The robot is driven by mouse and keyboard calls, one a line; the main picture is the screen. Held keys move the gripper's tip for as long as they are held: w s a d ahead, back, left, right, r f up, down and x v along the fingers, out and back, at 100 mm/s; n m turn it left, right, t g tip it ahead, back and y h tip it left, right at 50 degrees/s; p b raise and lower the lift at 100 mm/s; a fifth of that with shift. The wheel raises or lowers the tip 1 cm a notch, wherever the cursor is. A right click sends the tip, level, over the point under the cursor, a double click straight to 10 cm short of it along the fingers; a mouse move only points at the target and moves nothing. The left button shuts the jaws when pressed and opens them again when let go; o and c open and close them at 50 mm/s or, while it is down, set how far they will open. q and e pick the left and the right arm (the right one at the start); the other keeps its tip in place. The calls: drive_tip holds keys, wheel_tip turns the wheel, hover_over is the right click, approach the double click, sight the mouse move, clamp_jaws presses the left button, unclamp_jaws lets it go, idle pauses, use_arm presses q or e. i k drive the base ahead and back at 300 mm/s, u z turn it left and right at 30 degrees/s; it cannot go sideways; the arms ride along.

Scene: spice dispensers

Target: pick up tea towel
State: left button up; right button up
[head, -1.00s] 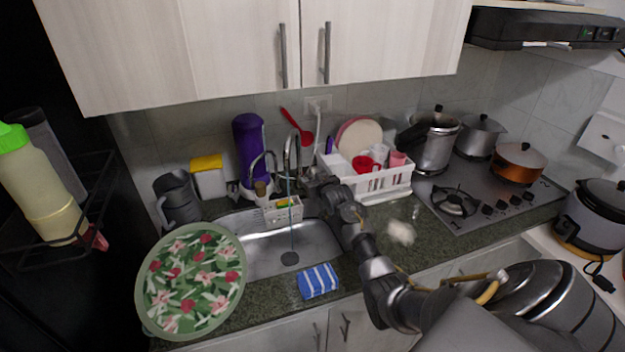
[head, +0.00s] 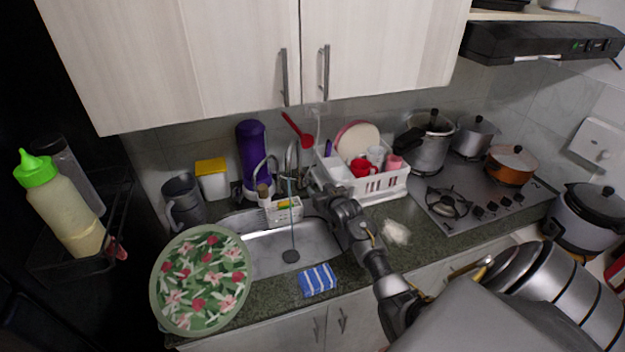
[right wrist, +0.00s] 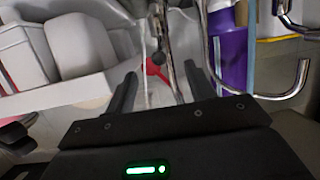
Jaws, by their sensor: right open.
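My right gripper (head: 313,182) is behind the sink near the tap (head: 292,155), well above and behind the cloth. Its fingers (right wrist: 162,88) are open and empty in the right wrist view, pointing toward the tap and the back wall. The cloth does not show in the right wrist view. My left gripper is not in view.
The sink (head: 310,245) has water running. A white dish rack (head: 385,188) stands right of the gripper, and a purple bottle (head: 252,150) stands left of it. A floral tray (head: 202,280) covers the counter's left. A whitish lump (head: 396,232) lies right of my arm.

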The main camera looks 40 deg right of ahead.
sight(314, 280)
drive_tip(key=k, duration=1)
